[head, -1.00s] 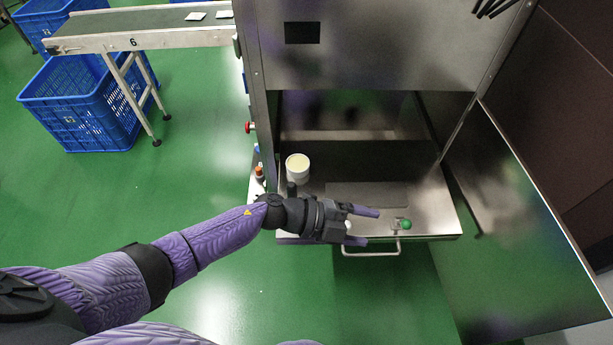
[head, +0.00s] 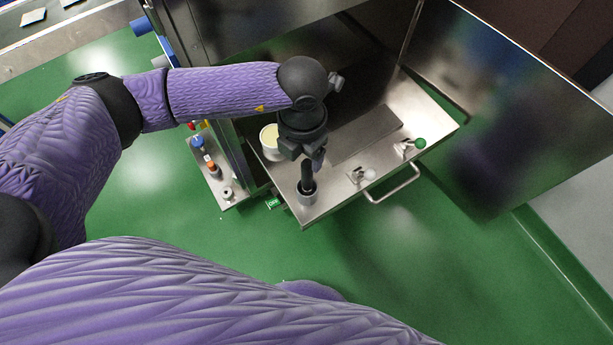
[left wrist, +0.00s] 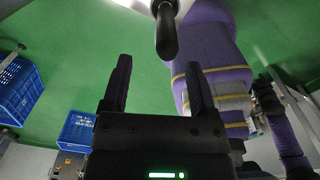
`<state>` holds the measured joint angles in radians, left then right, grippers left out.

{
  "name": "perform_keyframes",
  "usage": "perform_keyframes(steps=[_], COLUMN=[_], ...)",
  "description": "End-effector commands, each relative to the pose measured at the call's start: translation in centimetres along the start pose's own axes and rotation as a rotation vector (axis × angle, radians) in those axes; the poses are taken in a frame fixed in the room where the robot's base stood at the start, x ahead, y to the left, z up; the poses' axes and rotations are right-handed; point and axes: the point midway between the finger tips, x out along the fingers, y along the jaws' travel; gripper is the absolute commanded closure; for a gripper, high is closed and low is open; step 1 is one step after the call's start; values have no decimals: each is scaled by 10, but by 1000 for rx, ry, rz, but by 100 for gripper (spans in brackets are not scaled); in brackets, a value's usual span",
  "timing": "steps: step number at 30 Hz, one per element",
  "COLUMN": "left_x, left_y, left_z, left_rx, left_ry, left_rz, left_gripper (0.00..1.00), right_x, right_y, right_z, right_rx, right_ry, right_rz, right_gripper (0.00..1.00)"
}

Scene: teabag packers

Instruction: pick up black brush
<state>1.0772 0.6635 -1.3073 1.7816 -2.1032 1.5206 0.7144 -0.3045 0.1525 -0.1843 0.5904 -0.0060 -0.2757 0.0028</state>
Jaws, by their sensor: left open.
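My right gripper is not in view.
A white cup (head: 269,138) stands behind the brush on the tray. Clamps with a green knob (head: 420,143) and a white knob (head: 369,174) sit at the front edge by a handle (head: 398,190). A metal side panel (head: 226,185) with buttons is at left.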

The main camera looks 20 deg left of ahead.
Motion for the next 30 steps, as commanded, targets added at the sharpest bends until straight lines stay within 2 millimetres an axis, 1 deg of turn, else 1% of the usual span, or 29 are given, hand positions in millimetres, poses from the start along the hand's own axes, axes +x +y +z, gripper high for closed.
perform_keyframes(steps=[1,2,6,7,9,14,15,17,18,23,24,25,30], left_x=[12,16,47,51,55,50,50,50,50,50,50,50,50], left_y=[-2,-3,-7,-7,-7,-7,-7,-7,-7,-7,-7,-7,-7], left_z=[0,1,2,2,3,3,3,3,3,3,3,3,3], left_rx=[0,0,-1,-1,-1,-1,-1,-1,-1,-1,-1,-1,-1], left_ry=[3,3,6,6,2,-1,-1,-1,-1,-1,-1,-1,0], left_rz=[-2,-3,-4,-4,-4,-4,-4,-4,-4,-4,-4,-4,-4], left_gripper=[25,25,25,25,25,25,34,46,55,89,97,100,100], right_x=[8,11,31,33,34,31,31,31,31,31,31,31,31], right_y=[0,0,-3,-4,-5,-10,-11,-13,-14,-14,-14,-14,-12], right_z=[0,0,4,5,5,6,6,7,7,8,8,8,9], right_rx=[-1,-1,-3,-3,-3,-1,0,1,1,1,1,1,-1], right_ry=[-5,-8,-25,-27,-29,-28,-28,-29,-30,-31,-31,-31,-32], right_rz=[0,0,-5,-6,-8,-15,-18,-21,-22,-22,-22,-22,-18], right_gripper=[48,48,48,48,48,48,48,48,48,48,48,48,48])
